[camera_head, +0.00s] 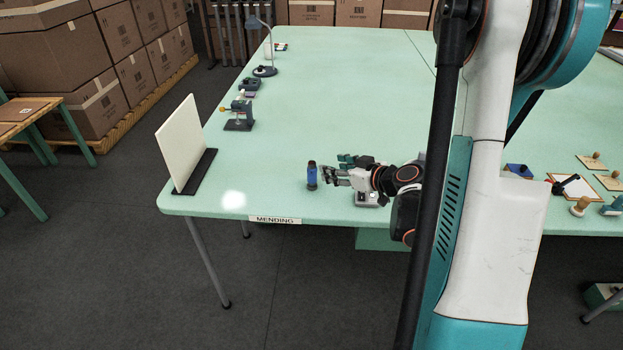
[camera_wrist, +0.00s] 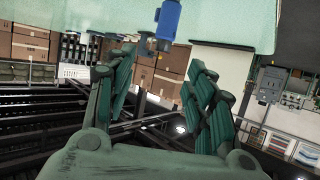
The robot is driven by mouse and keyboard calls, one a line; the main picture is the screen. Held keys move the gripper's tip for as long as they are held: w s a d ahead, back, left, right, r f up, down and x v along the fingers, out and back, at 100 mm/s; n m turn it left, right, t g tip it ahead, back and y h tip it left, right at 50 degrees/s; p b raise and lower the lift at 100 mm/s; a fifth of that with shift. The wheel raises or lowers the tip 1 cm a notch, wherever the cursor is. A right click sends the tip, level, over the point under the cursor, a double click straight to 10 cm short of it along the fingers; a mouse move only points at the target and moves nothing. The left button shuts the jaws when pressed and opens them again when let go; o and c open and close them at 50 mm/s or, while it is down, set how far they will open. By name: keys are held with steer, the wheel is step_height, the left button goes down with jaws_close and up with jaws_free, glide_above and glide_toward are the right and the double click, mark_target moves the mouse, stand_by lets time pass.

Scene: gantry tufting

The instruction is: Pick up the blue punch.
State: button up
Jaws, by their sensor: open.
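The blue punch (camera_head: 312,177) stands upright on the pale green table, near its front edge and left of my gripper. It has a blue body and a dark top. My gripper (camera_head: 333,172) is low over the table, pointing left, with its fingertips close to the punch's right side. In the wrist view, where the scene is upside down, the punch (camera_wrist: 169,22) shows beyond the open fingers (camera_wrist: 160,65), roughly in line with the space between them. Nothing is held. I cannot tell the exact distance from fingertips to punch.
A small pale device (camera_head: 367,199) sits below my wrist. A white upright panel (camera_head: 181,143) stands at the table's left corner, and a small vise-like tool (camera_head: 238,116) behind it. Stamps and boards (camera_head: 580,205) lie at right. The table (camera_head: 330,90) behind the punch is clear.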

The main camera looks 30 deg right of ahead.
mark_target(313, 163)
steer(key=b+x, duration=0.1)
steer(key=x, duration=0.2)
steer(key=b+x, duration=0.1)
steer(key=x, duration=0.3)
steer(key=b+x, duration=0.1)
steer(key=x, duration=0.2)
steer(key=shift+w+a+f+b, duration=0.1)
steer(key=shift+a+f+b, duration=0.05)
steer(key=shift+a+b, duration=0.15)
steer(key=shift+w, duration=0.4)
jaws_close()
